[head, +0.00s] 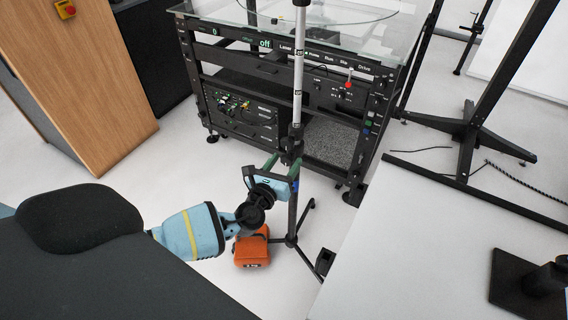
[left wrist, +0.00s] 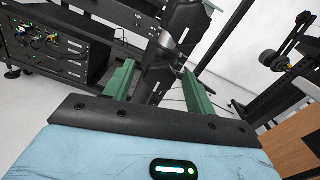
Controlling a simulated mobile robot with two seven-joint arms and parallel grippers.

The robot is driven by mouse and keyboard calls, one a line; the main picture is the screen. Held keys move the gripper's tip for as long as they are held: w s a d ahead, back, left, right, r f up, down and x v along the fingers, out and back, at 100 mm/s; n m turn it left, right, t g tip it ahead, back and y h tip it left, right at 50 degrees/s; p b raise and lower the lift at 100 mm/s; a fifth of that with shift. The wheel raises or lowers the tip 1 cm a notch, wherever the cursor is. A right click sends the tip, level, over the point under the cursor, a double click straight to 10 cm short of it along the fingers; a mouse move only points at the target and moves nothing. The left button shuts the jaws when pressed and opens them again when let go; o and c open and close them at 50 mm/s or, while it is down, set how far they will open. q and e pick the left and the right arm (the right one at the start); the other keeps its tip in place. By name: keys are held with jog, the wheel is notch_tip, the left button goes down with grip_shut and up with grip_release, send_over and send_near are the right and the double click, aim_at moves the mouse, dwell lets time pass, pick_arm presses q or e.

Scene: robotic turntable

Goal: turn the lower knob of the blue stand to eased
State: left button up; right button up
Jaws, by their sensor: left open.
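The stand (head: 298,75) is a light pole on a black lower column with splayed tripod legs, and a small blue mark shows low on the column. A dark collar with what looks like a knob (head: 291,146) sits at the bottom of the light pole; its setting is too small to read. My left gripper (head: 285,158) is open, its green fingers pointing at this collar. In the left wrist view, the dark collar (left wrist: 158,52) shows between and beyond the gripper's fingertips (left wrist: 158,68). I cannot tell whether they touch it. My right gripper is out of view.
A black equipment rack (head: 240,85) with a glass top stands close behind the pole. A white table (head: 430,250) is at right, a wooden cabinet (head: 95,80) at left.

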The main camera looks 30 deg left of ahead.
pick_arm(q)
jog(key=c, duration=1)
